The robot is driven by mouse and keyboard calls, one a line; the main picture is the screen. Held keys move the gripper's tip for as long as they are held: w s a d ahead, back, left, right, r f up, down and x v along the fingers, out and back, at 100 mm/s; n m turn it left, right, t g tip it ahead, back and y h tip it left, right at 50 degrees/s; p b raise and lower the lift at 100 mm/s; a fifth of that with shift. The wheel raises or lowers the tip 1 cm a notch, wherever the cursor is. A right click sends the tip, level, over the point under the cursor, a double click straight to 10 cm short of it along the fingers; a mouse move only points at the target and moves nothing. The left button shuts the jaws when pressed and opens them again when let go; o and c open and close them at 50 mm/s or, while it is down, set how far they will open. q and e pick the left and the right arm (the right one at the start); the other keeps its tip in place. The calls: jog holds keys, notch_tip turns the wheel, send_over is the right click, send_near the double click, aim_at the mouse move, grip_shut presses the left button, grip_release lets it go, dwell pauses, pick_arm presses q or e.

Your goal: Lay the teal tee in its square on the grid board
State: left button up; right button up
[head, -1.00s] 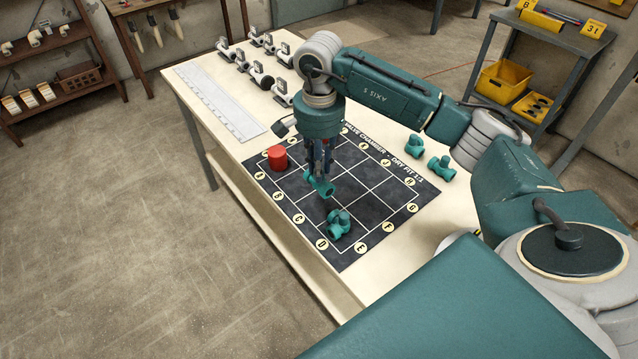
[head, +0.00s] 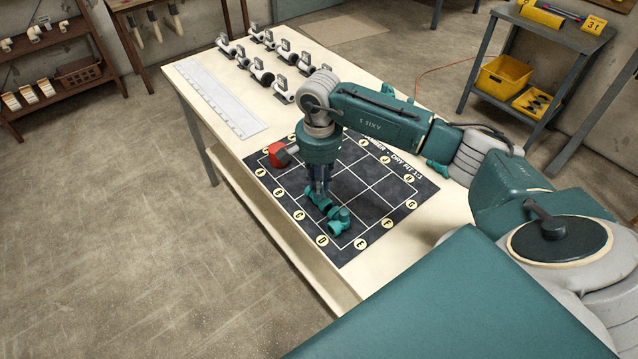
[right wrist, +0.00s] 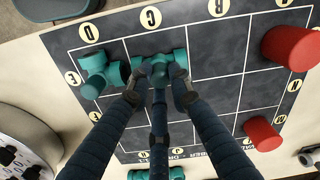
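The teal tee (head: 317,199) is low over the dark grid board (head: 378,212), in my right gripper (head: 320,190). In the right wrist view the tee (right wrist: 160,62) lies across the square beside label C, with the gripper fingers (right wrist: 159,88) closed around its middle. I cannot tell whether it touches the board. Another teal fitting (head: 339,220) sits on the board close beside it, in the corner square by D and E; it also shows in the right wrist view (right wrist: 95,70). My left gripper is not in view.
A red cylinder (head: 279,154) stands on the board's far left; the right wrist view shows two red cylinders (right wrist: 290,47) (right wrist: 262,133). Another teal fitting (head: 437,173) is on the table at right, partly hidden. Grey fittings (head: 262,74) and a white ruled sheet (head: 215,100) lie farther back.

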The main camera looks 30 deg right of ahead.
jog(key=o, duration=0.4)
jog(key=shift+r, duration=0.1)
notch_tip(320, 180, up, 12)
jog(key=b, duration=0.2)
jog(key=shift+b, duration=0.4)
